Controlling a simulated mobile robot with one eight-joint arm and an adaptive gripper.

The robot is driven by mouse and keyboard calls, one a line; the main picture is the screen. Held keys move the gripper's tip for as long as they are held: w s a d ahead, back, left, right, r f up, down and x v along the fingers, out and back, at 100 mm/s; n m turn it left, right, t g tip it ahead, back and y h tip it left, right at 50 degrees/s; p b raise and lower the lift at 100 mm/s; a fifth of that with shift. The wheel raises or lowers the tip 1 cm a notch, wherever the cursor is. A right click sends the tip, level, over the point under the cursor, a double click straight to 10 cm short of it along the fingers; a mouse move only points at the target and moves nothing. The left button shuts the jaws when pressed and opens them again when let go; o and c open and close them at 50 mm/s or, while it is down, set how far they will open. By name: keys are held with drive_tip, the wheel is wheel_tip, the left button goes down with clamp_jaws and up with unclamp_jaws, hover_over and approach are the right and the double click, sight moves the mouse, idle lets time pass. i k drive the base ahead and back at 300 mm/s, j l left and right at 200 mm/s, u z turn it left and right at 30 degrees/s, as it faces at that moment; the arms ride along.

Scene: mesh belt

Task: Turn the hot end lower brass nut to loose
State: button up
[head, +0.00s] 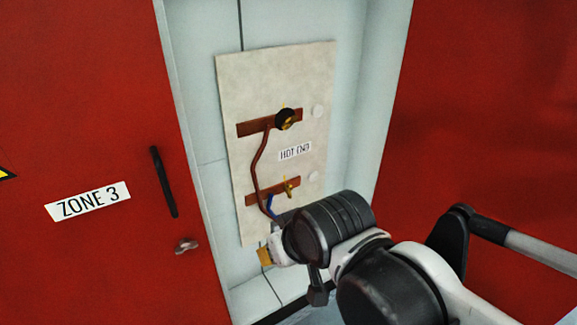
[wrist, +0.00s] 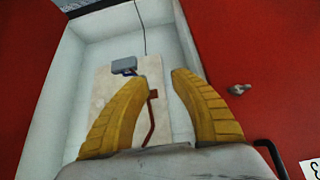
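The lower brass nut (head: 289,187) is a small wing-shaped piece on the right part of the lower copper bar (head: 258,197), on a cream panel (head: 315,80) marked "HOT END" (head: 295,152). I cannot make the nut out in the wrist view, where a yellow finger covers part of the panel (wrist: 103,85). My gripper (head: 265,256) is below and left of the nut in the head view, apart from it. In the wrist view my gripper (wrist: 160,76) has its yellow fingers spread with nothing held between them.
The upper copper bar (head: 253,127) carries a dark round knob with brass (head: 285,119). A brown pipe (head: 258,160) joins the bars. A grey box (wrist: 124,64) shows on the panel. White recess walls and red doors (head: 80,90) flank the panel; the left door has a black handle (head: 163,182).

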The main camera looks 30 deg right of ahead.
sight(287, 189)
drive_tip(key=j+z, duration=0.2)
drive_tip(key=j, duration=0.2)
drive_tip(key=k+j+z, duration=0.2)
drive_tip(key=j, duration=0.25)
drive_tip(key=j+z, duration=0.2)
drive_tip(key=j, duration=0.2)
